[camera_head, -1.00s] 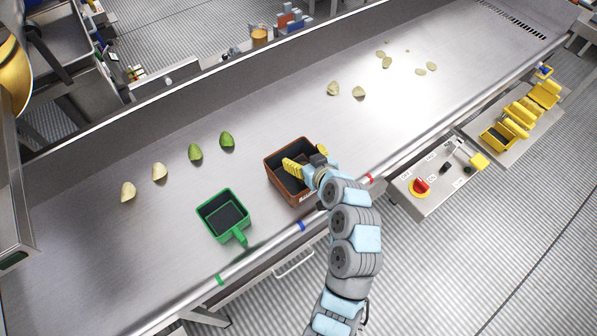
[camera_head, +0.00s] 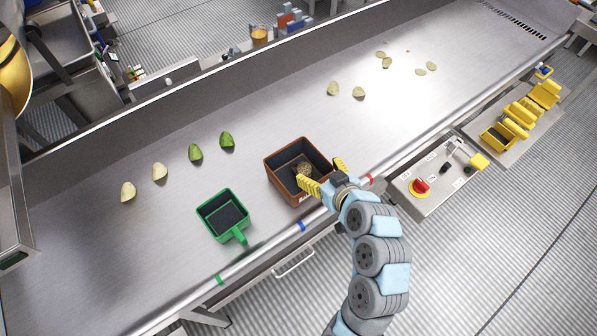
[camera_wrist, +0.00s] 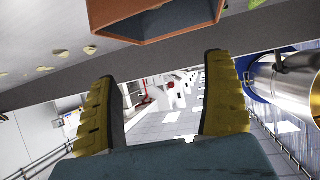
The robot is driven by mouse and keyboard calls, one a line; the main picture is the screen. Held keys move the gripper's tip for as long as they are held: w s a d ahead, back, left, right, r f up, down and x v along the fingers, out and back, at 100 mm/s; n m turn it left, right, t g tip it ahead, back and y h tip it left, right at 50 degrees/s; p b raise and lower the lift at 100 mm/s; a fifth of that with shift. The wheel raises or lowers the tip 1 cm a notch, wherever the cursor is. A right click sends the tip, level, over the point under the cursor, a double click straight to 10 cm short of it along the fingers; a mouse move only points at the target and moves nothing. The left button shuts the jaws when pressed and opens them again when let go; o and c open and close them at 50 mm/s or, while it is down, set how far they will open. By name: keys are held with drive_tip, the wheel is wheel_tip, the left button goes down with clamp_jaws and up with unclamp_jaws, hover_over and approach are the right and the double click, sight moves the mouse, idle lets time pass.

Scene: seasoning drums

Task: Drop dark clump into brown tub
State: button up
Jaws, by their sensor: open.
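The brown tub (camera_head: 283,184) stands on the metal belt at its near edge. It also shows at the top of the wrist view (camera_wrist: 165,32). A dark brown clump (camera_head: 304,169) lies inside the tub, on its dark floor. My gripper (camera_head: 323,175) has yellow fingers spread apart with nothing between them, at the tub's right side. One finger overlaps the tub's near right rim in the head view; I cannot tell whether it touches. In the wrist view both fingers (camera_wrist: 163,82) are wide apart and empty.
A green handled tub (camera_head: 213,206) stands left of the brown one. Two green chips (camera_head: 211,146) and several pale chips (camera_head: 346,90) lie scattered on the belt. A control box with a red knob (camera_head: 421,186) is at the right. The belt's middle is mostly clear.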

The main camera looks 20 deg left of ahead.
drive_tip(key=shift+v, duration=1.25)
